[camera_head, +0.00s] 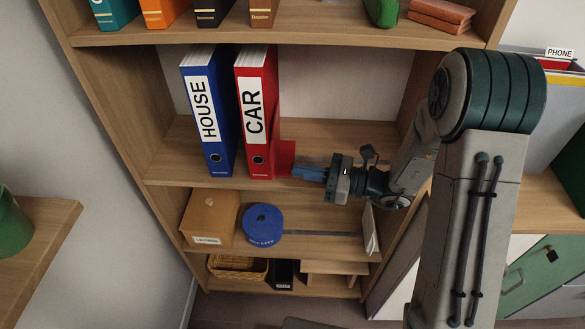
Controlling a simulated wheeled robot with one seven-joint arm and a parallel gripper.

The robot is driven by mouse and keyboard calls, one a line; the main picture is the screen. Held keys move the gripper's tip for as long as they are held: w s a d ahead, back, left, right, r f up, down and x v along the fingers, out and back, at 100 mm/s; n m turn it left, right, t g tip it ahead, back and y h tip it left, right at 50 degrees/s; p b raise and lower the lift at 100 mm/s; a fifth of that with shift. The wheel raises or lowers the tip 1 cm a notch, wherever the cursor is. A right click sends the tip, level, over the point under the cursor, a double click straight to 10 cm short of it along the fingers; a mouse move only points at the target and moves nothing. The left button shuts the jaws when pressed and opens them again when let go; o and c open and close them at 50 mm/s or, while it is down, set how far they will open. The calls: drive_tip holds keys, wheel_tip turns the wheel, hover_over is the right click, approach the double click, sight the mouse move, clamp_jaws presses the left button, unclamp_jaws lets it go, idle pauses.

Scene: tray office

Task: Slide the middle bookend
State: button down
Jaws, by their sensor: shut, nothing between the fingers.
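A red bookend (286,154) stands on the middle shelf (338,140), against the right side of the red CAR binder (254,112). The blue HOUSE binder (208,110) stands upright to the left of the CAR binder. My gripper (295,172) reaches in from the right, low at the front of the middle shelf, with blue fingers pointing left. The fingers are shut and empty. Their tips are at the lower right of the red bookend; I cannot tell whether they touch it. Part of the bookend is hidden behind the binder and the fingers.
The middle shelf is clear to the right behind my gripper, up to the side wall. Several binders stand above. A side ledge (35,235) is at the left.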

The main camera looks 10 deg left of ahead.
drive_tip(key=d+b, duration=0.1)
drive_tip(key=d, duration=0.9)
drive_tip(key=shift+s+d, duration=0.15)
drive_tip(key=shift+d, duration=0.1)
drive_tip(key=s+d+r+n+g+h+p, duration=0.2)
drive_tip(key=s+r+n+g+h, duration=0.2)
drive_tip(key=s+n+h, duration=0.75)
drive_tip(key=s+d+r+n+t+h+p, duration=0.1)
drive_tip(key=d+r+n+t+h, duration=0.1)
drive_tip(key=d, duration=0.3)
drive_tip(key=s+d+r+n+t+h+p, duration=0.1)
drive_tip(key=d+r+n+t+h, duration=0.2)
drive_tip(key=d, duration=0.3)
drive_tip(key=shift+s+n+t+h, duration=0.35)
drive_tip(key=shift+n+t+h, duration=0.25)
drive_tip(key=shift+n+h, duration=0.2)
drive_tip(key=shift+r, duration=0.1)
